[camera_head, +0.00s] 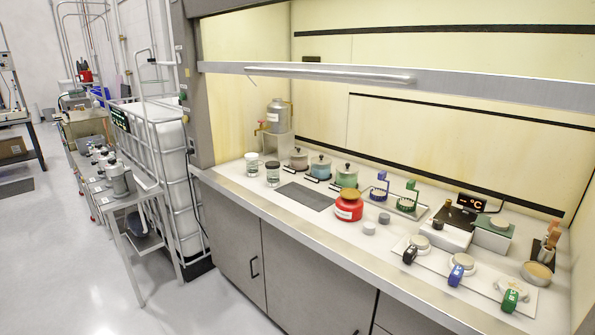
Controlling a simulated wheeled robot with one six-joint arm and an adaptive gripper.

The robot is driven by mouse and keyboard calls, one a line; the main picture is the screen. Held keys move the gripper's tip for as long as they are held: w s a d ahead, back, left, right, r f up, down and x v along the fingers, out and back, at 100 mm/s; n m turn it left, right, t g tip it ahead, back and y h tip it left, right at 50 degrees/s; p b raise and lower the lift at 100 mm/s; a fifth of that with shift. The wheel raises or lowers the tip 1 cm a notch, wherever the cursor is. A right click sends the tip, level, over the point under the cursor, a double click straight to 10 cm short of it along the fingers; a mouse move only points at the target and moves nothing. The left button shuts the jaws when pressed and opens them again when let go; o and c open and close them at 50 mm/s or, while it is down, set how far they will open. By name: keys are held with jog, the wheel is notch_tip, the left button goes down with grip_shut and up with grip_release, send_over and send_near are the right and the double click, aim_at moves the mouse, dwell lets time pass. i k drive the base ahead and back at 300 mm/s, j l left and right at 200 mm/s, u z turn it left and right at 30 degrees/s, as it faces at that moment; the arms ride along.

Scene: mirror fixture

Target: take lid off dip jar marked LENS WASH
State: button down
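Three lidded pots stand in a row in the fume hood: a grey-brown one (298,160), a blue one (320,168) and a green one (346,178). Each has a dark knob on top, and a small dark-and-white tag lies in front. Left of them are two small labelled jars, a white one (252,166) and a dark-topped one (272,175). A red jar (349,208) with a white label and an orange-brown top stands in front. All writing is too small to read, so I cannot tell which is marked LENS WASH. My gripper is not in view.
A dark mat (305,196) lies in front of the pots. Blue (379,189) and green (408,199) racks stand to their right, with a hotplate (447,233) beyond. The raised sash (400,80) crosses above the counter. A cart (125,192) stands left.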

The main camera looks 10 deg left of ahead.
aim_at(299, 151)
jog(key=i+j+u, duration=0.15)
jog(key=i, duration=0.6)
jog(key=i+j+u, duration=0.1)
jog(key=i, duration=0.6)
